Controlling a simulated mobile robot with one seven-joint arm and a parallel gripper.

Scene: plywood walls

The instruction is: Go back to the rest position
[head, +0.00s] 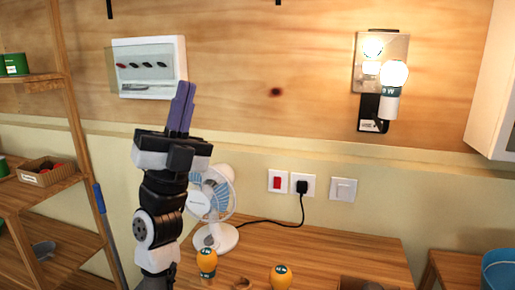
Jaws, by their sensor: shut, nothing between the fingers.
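My gripper (181,107) is raised in the left half of the head view. Its two purple fingers point up and lie together, shut and empty. It is in front of the plywood wall, just below and right of the white switch panel (150,80). My black and grey arm rises from the bottom edge below it and hides part of the fan.
A white fan (222,232) stands on the wooden table (340,248), plugged into a wall socket (303,186). Two orange-yellow bulbs (207,262) (281,277) stand at its front. A lit wall lamp (394,76) is at right. Shelves (45,212) stand at left.

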